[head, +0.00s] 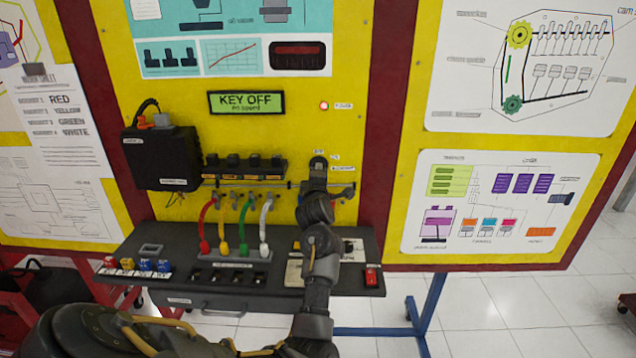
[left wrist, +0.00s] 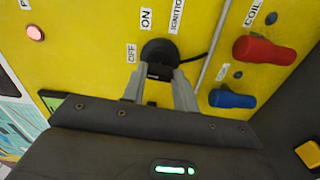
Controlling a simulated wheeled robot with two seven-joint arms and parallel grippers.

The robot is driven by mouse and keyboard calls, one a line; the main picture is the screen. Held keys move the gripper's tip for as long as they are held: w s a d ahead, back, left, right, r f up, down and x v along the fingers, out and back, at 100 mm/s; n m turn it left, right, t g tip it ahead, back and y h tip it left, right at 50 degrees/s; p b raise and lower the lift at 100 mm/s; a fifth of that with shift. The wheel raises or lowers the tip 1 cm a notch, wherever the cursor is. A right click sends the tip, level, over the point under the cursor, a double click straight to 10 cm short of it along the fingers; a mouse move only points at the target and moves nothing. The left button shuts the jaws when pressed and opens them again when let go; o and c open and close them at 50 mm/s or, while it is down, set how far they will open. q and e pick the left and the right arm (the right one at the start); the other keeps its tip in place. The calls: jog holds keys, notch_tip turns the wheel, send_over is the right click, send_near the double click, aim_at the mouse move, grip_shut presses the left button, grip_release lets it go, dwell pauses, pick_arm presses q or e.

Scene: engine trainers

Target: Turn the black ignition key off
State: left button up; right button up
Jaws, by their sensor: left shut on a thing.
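The black ignition key (left wrist: 157,52) sits in its round switch on the yellow panel, with OFF, ON and IGNITION labels around it. My left gripper (left wrist: 158,76) is shut on the key, one grey finger on each side. The jaws hide part of the key, so its exact angle is hard to tell. In the head view my left arm reaches up from below and my left gripper (head: 317,176) covers most of the switch. A display (head: 247,102) on the panel reads KEY OFF. My right gripper is not in view.
A red lamp (head: 324,105) is lit above the switch. Red (left wrist: 264,52) and blue (left wrist: 232,99) plugs stick out close to the jaws. Coloured leads (head: 241,225) and a black box (head: 162,157) lie to the left. A dark shelf (head: 215,297) juts out below.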

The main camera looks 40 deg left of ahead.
pick_arm(q)
jog(key=shift+f+n+b, duration=0.1)
jog(key=shift+n+b, duration=0.2)
jog(key=shift+n, duration=0.1)
dwell(0.3)
jog(key=o, duration=1)
jog(key=shift+d, duration=0.1)
jog(key=b+v, duration=0.2)
jog(key=v, duration=0.5)
jog(key=shift+s+d, duration=0.1)
jog(key=shift+s, duration=0.05)
